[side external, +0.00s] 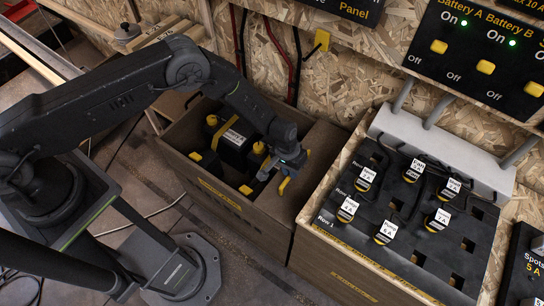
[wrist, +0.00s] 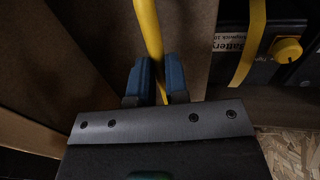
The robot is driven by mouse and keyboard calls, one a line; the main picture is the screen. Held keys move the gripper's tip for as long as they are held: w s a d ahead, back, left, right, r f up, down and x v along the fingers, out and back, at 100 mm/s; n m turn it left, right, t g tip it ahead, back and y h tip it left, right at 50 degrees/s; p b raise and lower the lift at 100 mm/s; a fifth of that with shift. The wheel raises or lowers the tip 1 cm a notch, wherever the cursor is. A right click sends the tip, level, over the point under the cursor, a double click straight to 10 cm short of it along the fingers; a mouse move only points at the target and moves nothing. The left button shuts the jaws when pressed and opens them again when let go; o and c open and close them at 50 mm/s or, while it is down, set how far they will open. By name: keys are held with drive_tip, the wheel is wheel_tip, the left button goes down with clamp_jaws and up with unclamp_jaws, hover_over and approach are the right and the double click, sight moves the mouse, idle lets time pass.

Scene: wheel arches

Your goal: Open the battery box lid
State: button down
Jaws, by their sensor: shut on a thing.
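The brown battery box (side external: 270,225) stands against the wood wall in the side view. Its top is open and black batteries (side external: 232,143) with yellow parts show inside. I cannot make out a separate lid for certain; a brown panel (side external: 322,145) stands at the box's right end. My gripper (side external: 284,182) is low over the right part of the box, near its front wall. In the wrist view, the blue fingers of my gripper (wrist: 157,78) are shut on a yellow strap (wrist: 149,35). A labelled battery (wrist: 236,70) shows at the right.
Right of the box is a dark board (side external: 375,205) with several tagged plugs, backed by a grey rail (side external: 450,150) with pipes. A switch panel (side external: 490,60) with green lights hangs above. Floor in front of the box is clear.

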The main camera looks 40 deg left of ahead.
drive_tip(key=shift+d, duration=1.5)
drive_tip(key=c, duration=1.1)
unclamp_jaws()
drive_tip(key=a+r, duration=0.1)
drive_tip(key=r, duration=0.3)
drive_tip(key=a+r, duration=0.1)
drive_tip(key=r, duration=0.8)
drive_tip(key=shift+a+r, duration=0.3)
drive_tip(key=shift+a, duration=0.1)
